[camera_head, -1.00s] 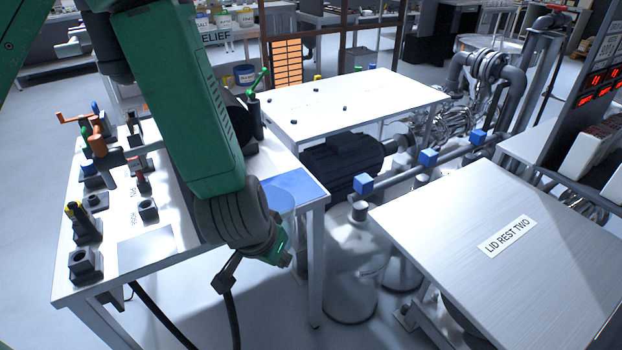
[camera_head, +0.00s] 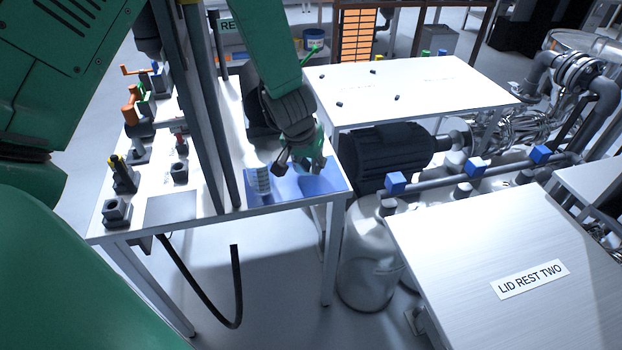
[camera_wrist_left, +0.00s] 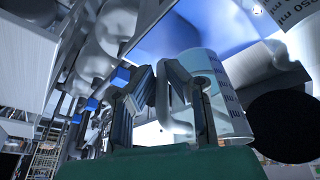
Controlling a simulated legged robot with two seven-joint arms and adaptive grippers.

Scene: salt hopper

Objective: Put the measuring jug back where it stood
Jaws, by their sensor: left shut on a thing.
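The measuring jug (camera_head: 262,180) is a small clear vessel with printed marks, over the left part of the blue patch (camera_head: 328,181) on the white table's near right corner. My left gripper (camera_head: 301,163) is at the jug's right side, over the patch. In the left wrist view the jug (camera_wrist_left: 233,98) stands out with its ml marks, and my left gripper (camera_wrist_left: 172,100) is shut on its pale handle. The blue patch (camera_wrist_left: 195,25) lies behind it there. I cannot tell whether the jug's base touches the patch. My right gripper is not in view.
The white table (camera_head: 232,110) carries several valve-like fittings (camera_head: 122,177) at left and a grey plate (camera_head: 170,207). A dark motor (camera_head: 390,155) and a pipe with blue blocks (camera_head: 397,183) are close at right. The lid rest table (camera_head: 480,240) is clear.

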